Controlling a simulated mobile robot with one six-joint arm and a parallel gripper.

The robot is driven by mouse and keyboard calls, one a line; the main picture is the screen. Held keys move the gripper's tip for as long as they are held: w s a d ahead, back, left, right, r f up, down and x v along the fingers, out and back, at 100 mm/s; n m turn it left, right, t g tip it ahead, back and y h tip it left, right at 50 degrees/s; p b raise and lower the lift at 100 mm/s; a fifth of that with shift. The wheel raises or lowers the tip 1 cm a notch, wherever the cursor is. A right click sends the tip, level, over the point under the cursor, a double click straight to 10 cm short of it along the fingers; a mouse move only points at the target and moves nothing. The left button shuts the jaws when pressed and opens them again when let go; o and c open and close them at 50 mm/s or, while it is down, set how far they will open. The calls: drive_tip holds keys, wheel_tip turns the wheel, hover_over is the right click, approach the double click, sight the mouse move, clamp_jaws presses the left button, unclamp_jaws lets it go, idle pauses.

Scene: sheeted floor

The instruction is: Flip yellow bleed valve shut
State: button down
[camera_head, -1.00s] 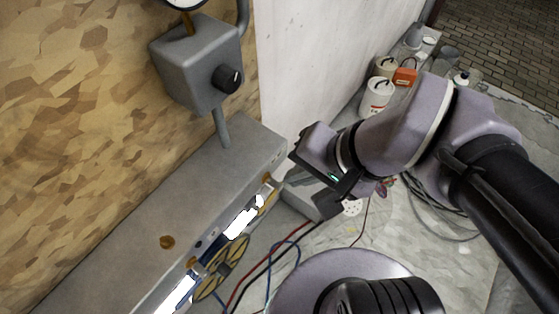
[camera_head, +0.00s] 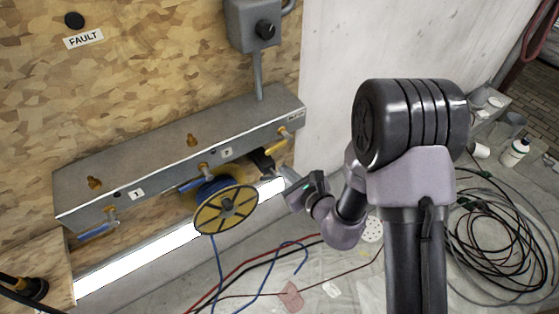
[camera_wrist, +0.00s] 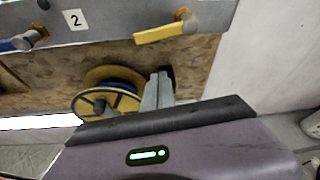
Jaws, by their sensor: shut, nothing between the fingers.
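The yellow bleed valve lever (camera_head: 276,147) sits on the front face of the grey manifold (camera_head: 165,160), near its right end. In the wrist view the yellow lever (camera_wrist: 160,33) points left from its brass stem and tilts slightly down, lying roughly along the manifold. My gripper (camera_head: 285,173) is below and slightly right of the lever in the head view. In the wrist view my gripper's fingers (camera_wrist: 158,88) are together and empty, apart from the lever in the picture. Whether the lever is fully open or shut I cannot tell.
Blue-handled valves (camera_head: 97,231) (camera_head: 190,185) are on the same manifold to the left. A yellow reel with blue hose (camera_head: 226,209) hangs below it. A grey box with a black knob (camera_head: 265,29) is above. Hoses and cables lie on the sheeted floor (camera_head: 340,275).

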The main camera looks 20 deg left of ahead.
drive_tip(key=w+a+r, duration=0.1)
drive_tip(key=a+r+b, duration=0.1)
drive_tip(key=a+r, duration=0.1)
drive_tip(key=shift+w, duration=0.35)
